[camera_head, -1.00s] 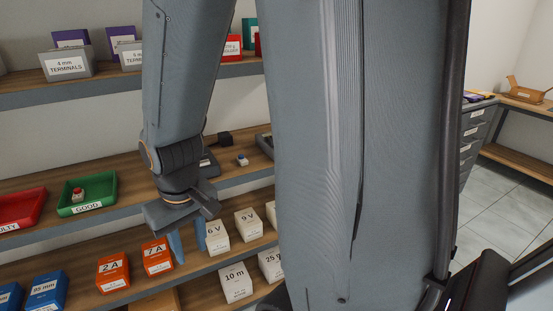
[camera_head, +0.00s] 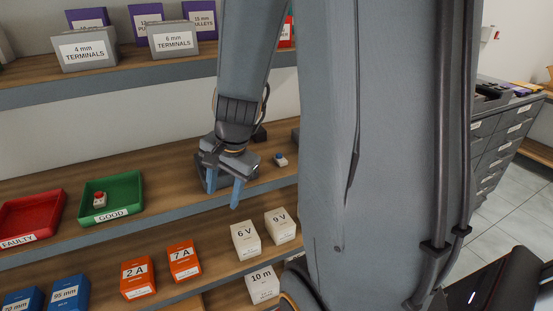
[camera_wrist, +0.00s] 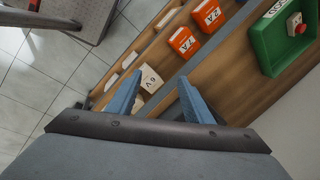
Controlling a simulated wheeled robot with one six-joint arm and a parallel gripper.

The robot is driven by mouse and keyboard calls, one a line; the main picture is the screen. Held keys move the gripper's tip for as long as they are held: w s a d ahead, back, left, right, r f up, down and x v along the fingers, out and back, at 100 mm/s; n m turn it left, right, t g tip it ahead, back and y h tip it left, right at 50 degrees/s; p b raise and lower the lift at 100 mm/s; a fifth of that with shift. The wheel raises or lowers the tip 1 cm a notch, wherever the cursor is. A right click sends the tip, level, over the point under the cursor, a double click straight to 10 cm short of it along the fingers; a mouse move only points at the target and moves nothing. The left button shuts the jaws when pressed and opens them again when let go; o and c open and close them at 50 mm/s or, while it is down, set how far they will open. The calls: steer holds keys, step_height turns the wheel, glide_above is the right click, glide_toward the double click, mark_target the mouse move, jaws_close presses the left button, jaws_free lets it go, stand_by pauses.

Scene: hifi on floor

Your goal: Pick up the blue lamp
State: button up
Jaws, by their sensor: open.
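The blue lamp (camera_head: 281,160) is a small light base with a blue top. It stands on the middle shelf, just right of my gripper in the head view. My gripper (camera_head: 224,190) is open and empty, its two blue fingers pointing down by the shelf's front edge, apart from the lamp. In the wrist view my gripper (camera_wrist: 160,72) shows spread fingers with nothing between them. The blue lamp cannot be made out in the wrist view.
A green GOOD tray (camera_head: 130,207) holds a red-topped lamp (camera_head: 99,199); a red FAULTY tray (camera_head: 52,229) is beside it. Dark items stand behind my gripper. The lower shelf holds orange boxes (camera_head: 137,277) and white boxes (camera_head: 245,239). An upper shelf (camera_head: 110,86) runs above.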

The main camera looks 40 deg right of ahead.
steer(key=w+d+r+m+t, duration=0.15)
steer(key=w+d+m, duration=0.25)
steer(key=d+m, duration=0.65)
steer(key=m+t+h, duration=0.2)
steer(key=m+h, duration=0.1)
steer(key=m, duration=1.2)
glide_toward(281, 159)
steer(key=shift+w+d+f, duration=0.15)
steer(key=shift+w, duration=0.25)
steer(key=b+x, duration=0.2)
steer(key=x, duration=0.5)
steer(key=shift+s+f+b, duration=0.1)
steer(key=shift+s+b, duration=0.15)
steer(key=shift+b, duration=0.15)
steer(key=c, duration=1.2)
steer(key=shift+o, duration=0.2)
